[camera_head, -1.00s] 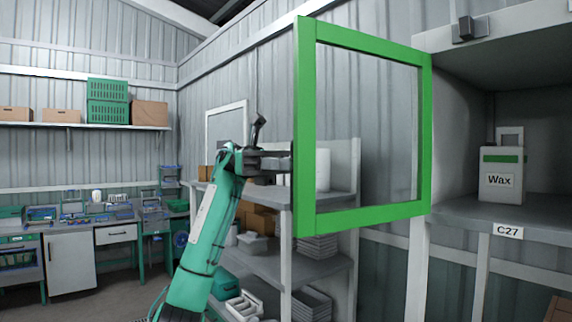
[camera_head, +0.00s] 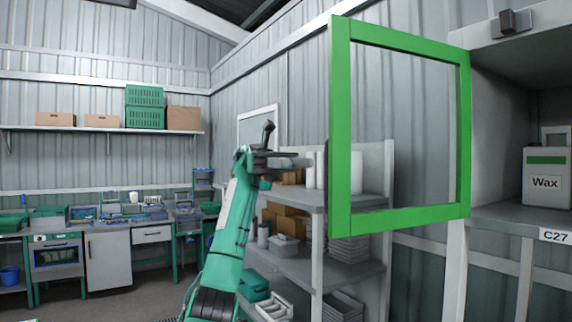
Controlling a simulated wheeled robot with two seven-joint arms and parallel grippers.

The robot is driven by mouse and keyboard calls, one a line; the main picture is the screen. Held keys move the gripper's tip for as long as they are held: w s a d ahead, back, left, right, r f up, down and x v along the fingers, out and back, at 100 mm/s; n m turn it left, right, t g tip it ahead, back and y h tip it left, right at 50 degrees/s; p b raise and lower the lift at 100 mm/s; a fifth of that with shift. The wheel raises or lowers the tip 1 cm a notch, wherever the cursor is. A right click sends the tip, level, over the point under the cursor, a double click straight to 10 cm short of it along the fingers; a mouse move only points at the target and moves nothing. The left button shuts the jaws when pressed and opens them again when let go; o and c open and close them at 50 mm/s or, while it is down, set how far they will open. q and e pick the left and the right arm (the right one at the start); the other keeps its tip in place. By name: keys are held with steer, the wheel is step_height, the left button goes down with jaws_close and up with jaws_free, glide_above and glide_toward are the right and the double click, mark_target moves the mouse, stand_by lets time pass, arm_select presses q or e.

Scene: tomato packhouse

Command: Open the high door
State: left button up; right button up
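The high door (camera_head: 341,130) is a green-framed panel with a see-through middle. It stands swung out from the cupboard (camera_head: 514,216) on the right, with its free edge toward the left. My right gripper is not in view.
The cupboard holds a white Wax container (camera_head: 546,178) above a C27 label. A grey shelf rack (camera_head: 300,262) with boxes and trays stands behind the door and my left arm. Workbenches (camera_head: 118,226) line the back left; floor shows in front of them.

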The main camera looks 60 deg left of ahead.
arm_select(q)
steer(key=shift+a, duration=1.45)
